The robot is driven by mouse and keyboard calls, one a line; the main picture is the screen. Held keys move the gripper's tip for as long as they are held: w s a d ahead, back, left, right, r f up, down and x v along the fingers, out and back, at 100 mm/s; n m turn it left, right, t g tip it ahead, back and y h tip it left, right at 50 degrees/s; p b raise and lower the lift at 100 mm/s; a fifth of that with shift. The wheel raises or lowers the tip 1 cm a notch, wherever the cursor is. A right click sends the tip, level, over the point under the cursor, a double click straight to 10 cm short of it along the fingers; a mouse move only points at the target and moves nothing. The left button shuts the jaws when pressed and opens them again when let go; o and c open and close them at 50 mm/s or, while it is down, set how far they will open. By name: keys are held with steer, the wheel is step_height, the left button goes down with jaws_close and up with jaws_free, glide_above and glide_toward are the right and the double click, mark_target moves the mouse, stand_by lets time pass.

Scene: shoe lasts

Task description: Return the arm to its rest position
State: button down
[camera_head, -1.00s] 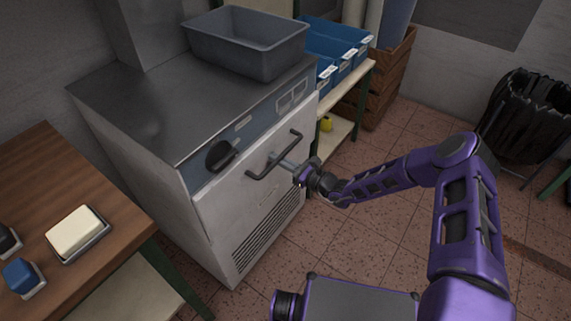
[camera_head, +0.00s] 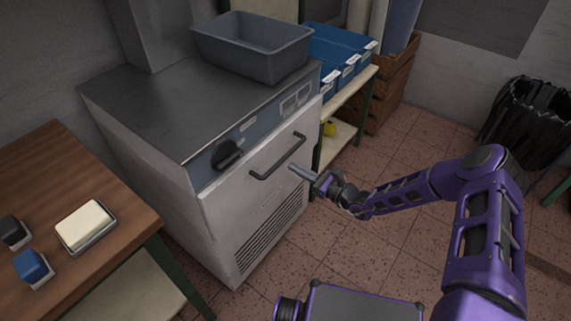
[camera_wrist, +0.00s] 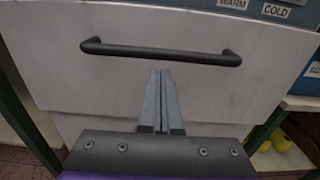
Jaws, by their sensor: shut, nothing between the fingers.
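My gripper (camera_head: 303,172) is shut and empty, in front of the white door of the metal cabinet (camera_head: 250,195). It points at the door, a little to the right of and below the black bar handle (camera_head: 278,160), and looks apart from it. In the wrist view my gripper's closed fingers (camera_wrist: 161,100) lie just below the handle (camera_wrist: 160,52), with the door (camera_wrist: 100,85) behind. My purple arm reaches in from the right, over the open floor.
A grey bin (camera_head: 252,45) sits on the cabinet top, and a black knob (camera_head: 227,154) is on its front. A wooden table (camera_head: 90,180) stands at left. Blue bins (camera_head: 345,50) on a shelf and wooden crates (camera_head: 388,90) are behind. A black trash bag (camera_head: 530,115) is far right.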

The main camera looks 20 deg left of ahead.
steer(key=v, duration=0.7)
steer(key=shift+d, duration=0.4)
